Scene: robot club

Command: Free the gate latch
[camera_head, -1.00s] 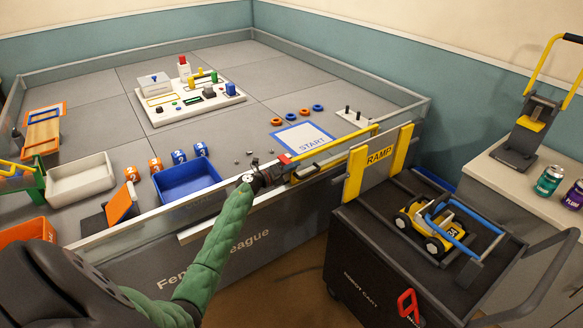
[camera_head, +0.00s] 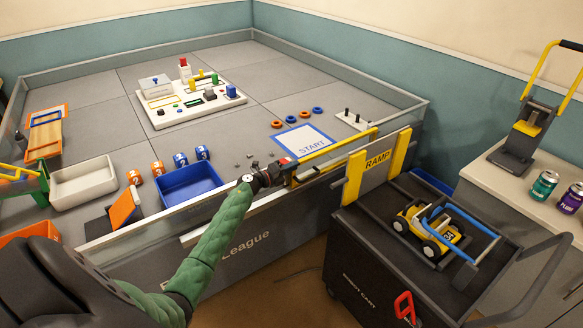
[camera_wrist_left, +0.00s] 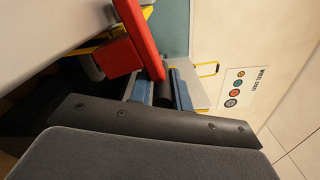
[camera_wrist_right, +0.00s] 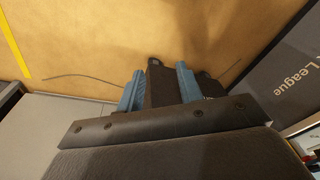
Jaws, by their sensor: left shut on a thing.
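The gate's yellow top bar (camera_head: 340,143) lies along the front wall of the field, in line with the wall. The red latch piece (camera_head: 287,161) is at the bar's left end; it is large in the left wrist view (camera_wrist_left: 140,40). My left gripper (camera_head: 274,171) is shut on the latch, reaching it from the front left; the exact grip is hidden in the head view.
The black cart (camera_head: 360,265) with the RAMP board (camera_head: 378,162) and a yellow robot car (camera_head: 425,232) stands right of the gate. A blue bin (camera_head: 190,184) and white bin (camera_head: 84,183) are inside the wall. The START pad (camera_head: 308,141) lies behind the gate.

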